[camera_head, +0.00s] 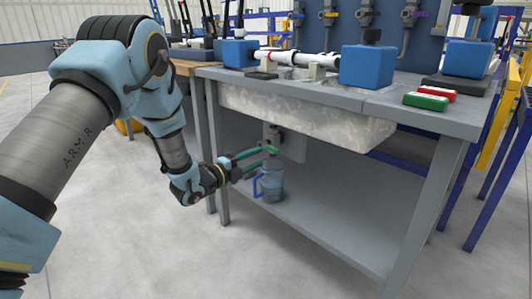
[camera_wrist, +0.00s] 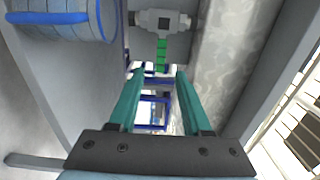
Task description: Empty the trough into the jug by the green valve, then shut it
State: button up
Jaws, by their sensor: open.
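The trough (camera_head: 300,118) is a grey marbled basin under the bench top; its side also shows in the wrist view (camera_wrist: 218,62). The valve (camera_wrist: 160,22) is a grey body below the trough with a green lever (camera_wrist: 161,56), also seen in the head view (camera_head: 271,149). The translucent blue jug (camera_head: 272,186) stands upright on the lower shelf below the valve; its ribbed side shows at the upper left of the wrist view (camera_wrist: 62,22). My gripper (camera_head: 264,160) is open and empty. In the wrist view its teal fingertips (camera_wrist: 160,73) flank the line of the lever's near end. I cannot tell whether they touch it.
The grey lower shelf (camera_head: 340,220) is clear right of the jug. The bench top (camera_head: 310,84) overhangs it, with blue blocks (camera_head: 367,66), a white pipe (camera_head: 300,59), and a green box (camera_head: 425,101) and red box (camera_head: 437,92). A bench leg (camera_head: 425,215) stands at the right.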

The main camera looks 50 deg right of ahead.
jog(key=shift+a, duration=1.15)
jog(key=shift+w, duration=0.1)
